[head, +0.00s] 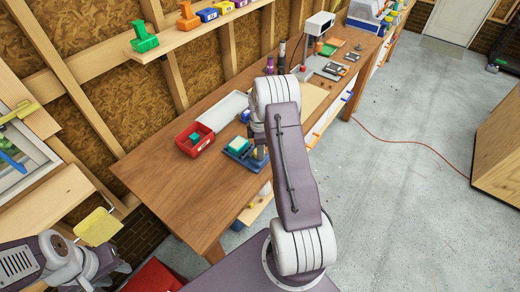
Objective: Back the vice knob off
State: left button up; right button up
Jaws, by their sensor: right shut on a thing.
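The blue vice (233,148) sits on the wooden bench near its front edge, with a teal and pale block (238,143) in it. My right arm reaches over the bench, and my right gripper (259,153) is at the right side of the vice. It is shut on the vice knob, which the gripper and wrist mostly hide. My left gripper (92,264) is low at the left, away from the bench; its fingers are too unclear to tell their opening.
A red bin (193,140) with a teal piece stands left of the vice, a pale tray (222,110) behind it. The wooden bench (165,180) is bare at its near left. A yellow plate (97,227) is close to my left arm. Tools and a white device (319,24) lie farther back.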

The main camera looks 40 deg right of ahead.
jog(key=shift+a, duration=0.1)
jog(key=o, duration=1.4)
jog(key=shift+c, duration=0.2)
jog(key=shift+w, duration=0.15)
notch_tip(320, 180, up, 9)
jog(key=b, duration=0.1)
jog(key=shift+a, duration=0.1)
